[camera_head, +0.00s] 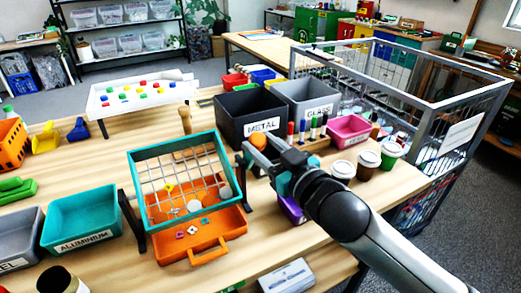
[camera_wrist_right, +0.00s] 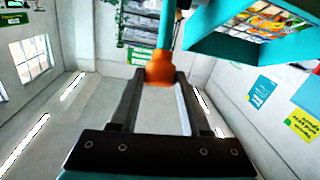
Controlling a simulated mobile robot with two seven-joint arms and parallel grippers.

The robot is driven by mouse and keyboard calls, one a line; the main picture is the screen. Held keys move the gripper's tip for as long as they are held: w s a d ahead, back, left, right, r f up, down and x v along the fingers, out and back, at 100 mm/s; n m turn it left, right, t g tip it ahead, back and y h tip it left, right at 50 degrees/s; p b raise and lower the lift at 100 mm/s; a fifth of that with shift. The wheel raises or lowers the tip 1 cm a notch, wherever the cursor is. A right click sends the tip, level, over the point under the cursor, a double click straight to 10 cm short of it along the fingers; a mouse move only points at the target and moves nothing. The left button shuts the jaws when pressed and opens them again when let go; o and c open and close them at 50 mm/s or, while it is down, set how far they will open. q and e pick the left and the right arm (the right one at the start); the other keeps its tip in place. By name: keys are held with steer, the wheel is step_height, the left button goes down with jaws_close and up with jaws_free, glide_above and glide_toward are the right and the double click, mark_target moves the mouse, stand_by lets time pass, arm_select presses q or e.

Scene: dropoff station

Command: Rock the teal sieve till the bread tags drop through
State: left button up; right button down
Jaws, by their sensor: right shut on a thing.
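The teal sieve (camera_head: 137,166), a rectangular frame with a wire mesh, sits tilted between dark stands. A yellow piece (camera_head: 169,188) and pale discs (camera_head: 194,206) show at the mesh. In the right wrist view the knob (camera_wrist_right: 160,70) is between the fingers, on a teal rod (camera_wrist_right: 167,25), with the sieve (camera_wrist_right: 232,48) above right. My left gripper is not in view.
Behind my right gripper stand the METAL bin (camera_head: 235,112) and GLASS bin (camera_head: 312,95). Lidded cups (camera_head: 368,162) and a pink bin (camera_head: 348,128) are to its right. A teal ALUMINIUM bin (camera_head: 80,222) stands left of the sieve. A wire cage (camera_head: 425,120) stands back right.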

steer(key=shift+s+d+f+b, duration=0.1)
steer(key=shift+s+d+b, duration=0.05)
steer(key=shift+b, duration=0.3)
stand_by(0.3)
steer(key=shift+c, duration=1.9)
jaws_free()
steer(key=shift+y, duration=0.3)
steer(key=shift+s, duration=0.1)
steer(key=p+v, duration=0.1)
steer(key=v, duration=1.4)
steer(key=shift+s+f, duration=0.1)
steer(key=shift+f, duration=0.05)
